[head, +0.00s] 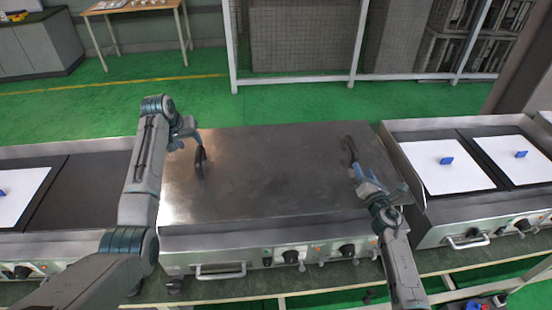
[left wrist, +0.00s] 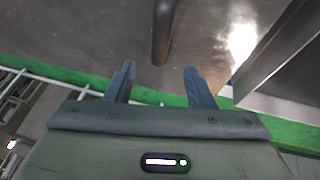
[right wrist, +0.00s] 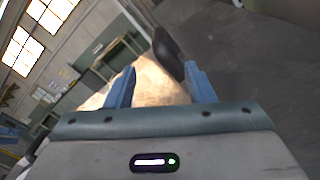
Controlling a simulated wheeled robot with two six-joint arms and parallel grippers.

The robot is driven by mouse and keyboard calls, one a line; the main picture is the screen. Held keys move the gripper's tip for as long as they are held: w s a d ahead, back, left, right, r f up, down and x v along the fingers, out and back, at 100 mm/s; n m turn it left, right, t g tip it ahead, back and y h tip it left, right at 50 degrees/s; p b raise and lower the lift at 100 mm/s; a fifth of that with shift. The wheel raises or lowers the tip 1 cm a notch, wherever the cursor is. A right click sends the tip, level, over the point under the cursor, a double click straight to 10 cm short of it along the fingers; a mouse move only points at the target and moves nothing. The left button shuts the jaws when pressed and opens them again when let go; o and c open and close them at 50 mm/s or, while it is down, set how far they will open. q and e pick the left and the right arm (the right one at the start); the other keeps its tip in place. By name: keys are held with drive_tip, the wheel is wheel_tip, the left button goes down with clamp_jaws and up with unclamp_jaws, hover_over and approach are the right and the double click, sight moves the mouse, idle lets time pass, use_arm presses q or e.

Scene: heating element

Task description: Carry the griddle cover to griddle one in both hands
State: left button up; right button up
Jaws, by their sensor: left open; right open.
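The griddle cover (head: 275,180) is a wide dark metal plate lying flat over the middle griddle (head: 215,252). It has a black upright handle near its left side (head: 201,162) and another near its right side (head: 348,152). My left gripper (head: 184,138) is open beside the left handle. In the left wrist view the left handle (left wrist: 162,35) stands beyond the open, empty fingers (left wrist: 160,78). My right gripper (head: 362,184) is open near the right handle. In the right wrist view the right handle (right wrist: 168,50) is just beyond the fingers (right wrist: 160,85), toward the right finger. I cannot tell which griddle is number one.
To the right a griddle (head: 440,232) carries white sheets (head: 452,178) with blue knobs. To the left another griddle (head: 85,195) has a white sheet (head: 12,205) on part of it. A wooden table (head: 130,8) and a white-framed mesh fence (head: 300,78) stand behind, across green floor.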

sight(198, 150)
use_arm(q)
drive_tip(key=shift+s, duration=0.1)
use_arm(e)
drive_tip(key=shift+r, duration=0.1)
drive_tip(key=shift+w, duration=0.4)
use_arm(q)
drive_tip(key=x, duration=1)
drive_tip(key=shift+f, duration=0.35)
use_arm(e)
drive_tip(key=w, duration=0.6)
drive_tip(key=w+a, duration=0.1)
drive_tip(key=w, duration=0.2)
drive_tip(key=shift+w+a, duration=0.1)
drive_tip(key=shift+w, duration=0.3)
use_arm(q)
clamp_jaws()
use_arm(e)
clamp_jaws()
use_arm(q)
drive_tip(key=shift+w+r, duration=0.2)
drive_tip(key=shift+w, duration=0.05)
use_arm(e)
drive_tip(key=shift+w+r, duration=0.15)
drive_tip(key=shift+r, duration=0.05)
